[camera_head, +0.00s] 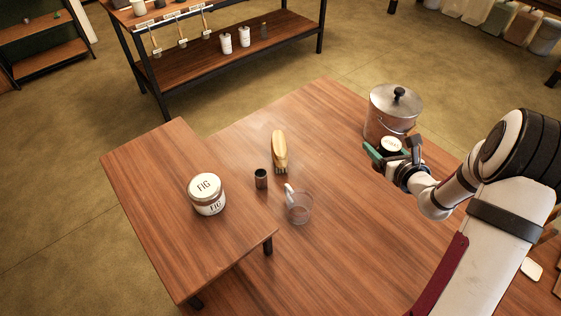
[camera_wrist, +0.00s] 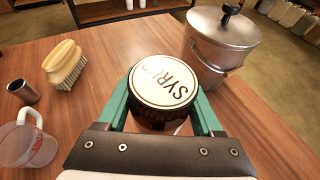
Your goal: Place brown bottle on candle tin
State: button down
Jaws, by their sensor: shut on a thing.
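The brown bottle (camera_wrist: 165,84) has a white lid lettered "SYRUP" and a dark body; it shows in the head view (camera_head: 391,145) too. My gripper (camera_wrist: 160,104) is shut on it, with one green finger on each side. In the head view my gripper (camera_head: 386,155) is at the right of the table, just in front of the metal pail. Whether the bottle's base touches the table is hidden.
The lidded metal pail (camera_head: 393,110) stands close behind the bottle. A brush (camera_head: 279,150), a small dark cup (camera_head: 261,179) and a clear measuring jug (camera_head: 299,208) stand between bottle and tin. The left table section (camera_head: 150,165) is otherwise clear.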

jog(key=s+a+r+n+g+y, duration=0.15)
jog(key=a+r+n+y, duration=0.25)
jog(key=a+r, duration=0.45)
jog(key=s+a+r+n+g+y, duration=0.1)
jog(key=a+r+n+g+y, duration=0.3)
jog(key=a, duration=0.7)
jog(key=s+a+r+n+g+y, duration=0.2)
jog(key=s+a+r+n+g, duration=0.2)
jog(key=s+a+r, duration=0.25)
jog(key=n+g, duration=0.3)
jog(key=g, duration=0.1)
send_over(190, 184)
jog(key=shift+t, duration=0.25)
notch_tip(190, 184, down, 6)
jog(key=shift+s+d+r, duration=0.1)
jog(key=shift+d+r, duration=0.05)
notch_tip(190, 184, down, 3)
jog(key=shift+f, duration=0.55)
